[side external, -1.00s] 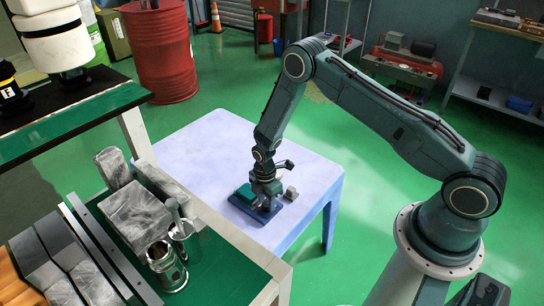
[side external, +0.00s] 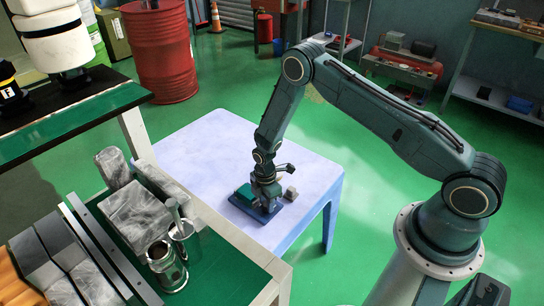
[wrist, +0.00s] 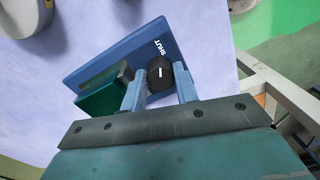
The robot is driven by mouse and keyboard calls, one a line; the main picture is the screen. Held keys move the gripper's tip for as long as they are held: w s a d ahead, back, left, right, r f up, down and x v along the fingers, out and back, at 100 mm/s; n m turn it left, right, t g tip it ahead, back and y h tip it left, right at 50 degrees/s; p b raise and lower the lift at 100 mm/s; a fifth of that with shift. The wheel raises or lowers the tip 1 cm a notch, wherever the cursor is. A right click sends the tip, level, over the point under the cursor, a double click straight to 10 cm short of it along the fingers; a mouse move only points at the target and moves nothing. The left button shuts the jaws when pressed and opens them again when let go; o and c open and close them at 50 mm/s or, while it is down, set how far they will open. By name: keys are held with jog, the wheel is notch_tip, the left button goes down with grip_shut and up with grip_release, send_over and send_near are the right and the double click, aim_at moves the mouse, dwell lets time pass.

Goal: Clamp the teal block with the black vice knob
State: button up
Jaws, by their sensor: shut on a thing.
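The blue vice (wrist: 185,45) lies on the pale table, with the word SHUT on its base. It also shows in the side view (side external: 243,204). The black vice knob (wrist: 158,84) has a white mark and sits between my fingers. My gripper (wrist: 159,76) is shut on the knob, pointing down at the vice; in the side view my gripper (side external: 266,192) hides the knob. The teal block (wrist: 103,98) is in the vice beside a grey jaw (wrist: 124,74). My finger partly hides it, and I cannot tell whether block and jaw touch.
The table's far side is clear. A green-topped cart (side external: 230,272) with metal blocks and cylinders stands at the front left.

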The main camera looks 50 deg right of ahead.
jog(key=shift+m, duration=0.4)
jog(key=o, duration=0.7)
jog(key=shift+r, duration=0.1)
notch_tip(320, 180, up, 14)
jog(key=shift+w+d+f, duration=0.15)
jog(key=shift+w+f, duration=0.05)
jog(key=shift+w, duration=0.05)
dwell(0.4)
jog(key=shift+o, duration=1.3)
